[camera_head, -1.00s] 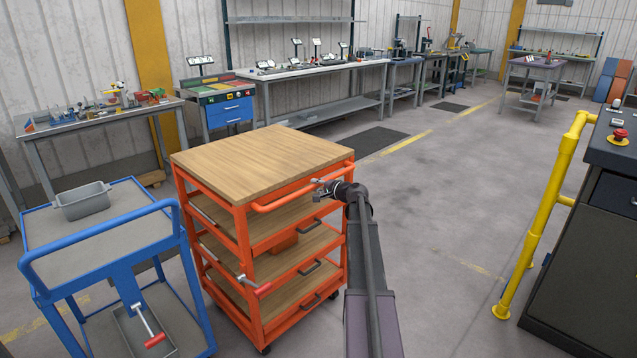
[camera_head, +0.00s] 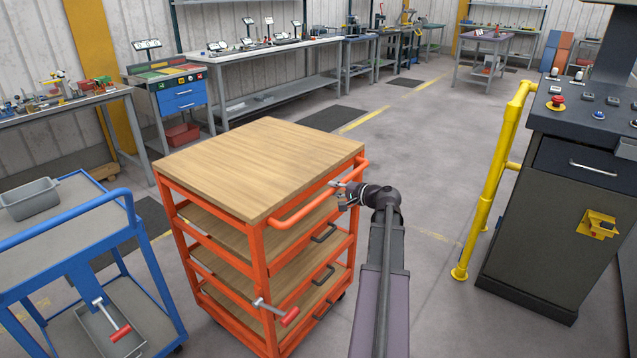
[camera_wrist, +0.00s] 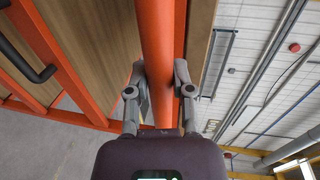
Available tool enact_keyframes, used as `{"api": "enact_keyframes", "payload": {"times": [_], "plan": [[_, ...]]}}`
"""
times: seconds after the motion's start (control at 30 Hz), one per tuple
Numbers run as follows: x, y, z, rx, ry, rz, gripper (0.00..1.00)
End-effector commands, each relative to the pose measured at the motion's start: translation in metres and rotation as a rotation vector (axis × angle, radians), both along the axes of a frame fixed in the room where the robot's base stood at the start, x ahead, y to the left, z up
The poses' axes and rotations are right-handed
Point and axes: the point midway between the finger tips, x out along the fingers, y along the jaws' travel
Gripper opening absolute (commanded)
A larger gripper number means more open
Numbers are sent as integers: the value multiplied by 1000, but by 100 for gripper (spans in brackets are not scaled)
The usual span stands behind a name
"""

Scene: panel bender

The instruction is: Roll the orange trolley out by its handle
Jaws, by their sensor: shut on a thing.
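The orange trolley (camera_head: 258,225) stands upright on the floor in the middle of the head view, with a bare wooden top and wooden shelves below. Its orange handle bar (camera_head: 303,207) runs along the top edge of the near right side. My gripper (camera_head: 339,186) is at the right end of that bar. In the wrist view, the handle (camera_wrist: 157,65) runs between the two fingers of my gripper (camera_wrist: 159,85), which are shut around it. The fingers' contact with the bar is partly hidden in the head view.
A blue cart (camera_head: 82,250) with a grey bin (camera_head: 30,199) stands close at left. A yellow rail (camera_head: 489,185) and a dark control cabinet (camera_head: 560,205) stand at right. Open grey floor (camera_head: 425,180) lies between trolley and rail. Workbenches line the back wall.

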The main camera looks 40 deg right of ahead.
Motion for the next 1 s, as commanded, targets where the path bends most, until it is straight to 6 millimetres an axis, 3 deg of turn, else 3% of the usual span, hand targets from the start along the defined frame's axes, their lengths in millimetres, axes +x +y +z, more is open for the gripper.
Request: {"api": "enact_keyframes", "payload": {"times": [0.1, 0.3, 0.73, 0.77, 0.87, 1.0], "plan": [[-22, -3, 0, 0, 0, -1, 0], [-40, -6, 0, 0, -1, 1, 0], [-44, -8, 0, 0, 0, 2, 0], [-44, -8, 0, 0, 0, 2, 36], [-44, -8, 0, 0, 0, 2, 65], [-44, -8, 0, 0, 0, 1, 65]]}}
